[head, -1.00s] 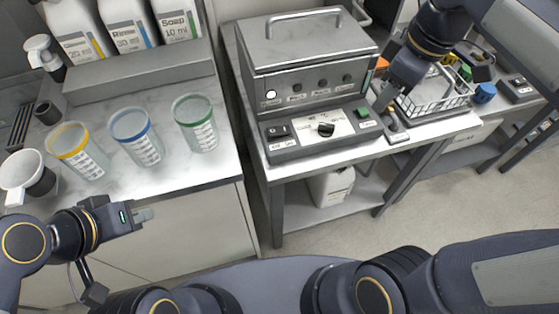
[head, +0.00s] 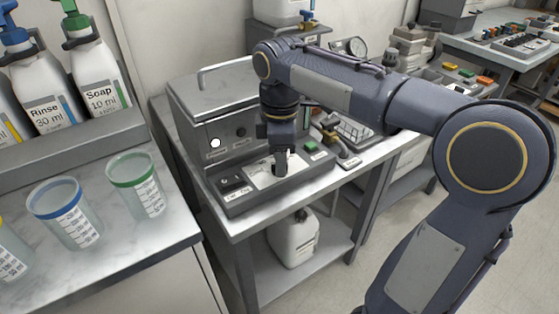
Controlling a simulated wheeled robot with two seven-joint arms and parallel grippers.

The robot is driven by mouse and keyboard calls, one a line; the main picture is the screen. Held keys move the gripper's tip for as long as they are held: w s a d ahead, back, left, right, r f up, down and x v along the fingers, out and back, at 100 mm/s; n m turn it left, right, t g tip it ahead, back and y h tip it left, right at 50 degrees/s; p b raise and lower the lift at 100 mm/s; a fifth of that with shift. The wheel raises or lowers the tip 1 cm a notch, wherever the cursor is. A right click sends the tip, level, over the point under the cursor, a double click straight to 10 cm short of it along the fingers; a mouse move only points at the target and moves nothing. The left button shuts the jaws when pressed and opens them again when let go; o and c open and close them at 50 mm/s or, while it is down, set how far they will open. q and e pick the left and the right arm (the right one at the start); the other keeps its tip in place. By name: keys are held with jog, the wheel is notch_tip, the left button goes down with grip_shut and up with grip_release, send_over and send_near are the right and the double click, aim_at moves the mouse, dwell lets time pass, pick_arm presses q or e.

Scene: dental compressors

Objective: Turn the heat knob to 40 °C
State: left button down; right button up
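The grey machine (head: 206,82) with a lid handle stands on the side table, its control panel (head: 240,199) at the front. The white dial plate (head: 259,176) of the heat knob shows in part on that panel. My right gripper (head: 281,170) points down over the dial, its fingers at the knob's place. The gripper covers the knob, so its pointer and setting are hidden. I cannot tell whether the fingers are closed on it. My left gripper is out of view.
A black rocker switch (head: 231,182) sits left of the dial and a green button (head: 311,146) right of it. Cups, such as the green-rimmed cup (head: 138,185), and bottles stand on the left counter. A white canister (head: 294,238) is below.

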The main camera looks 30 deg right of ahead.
jog(key=shift+c, duration=0.2)
grip_shut()
jog(key=shift+r+m+p, duration=0.1)
jog(key=shift+m+p, duration=0.8)
jog(key=shift+p, duration=0.1)
jog(key=m+p, duration=0.2)
jog(key=m, duration=0.1)
jog(key=shift+p, duration=0.4)
jog(key=m+p, duration=0.2)
jog(key=m, duration=0.1)
jog(key=shift+m, duration=0.4)
jog(key=shift+m+p, duration=1)
jog(key=shift+m, duration=0.6)
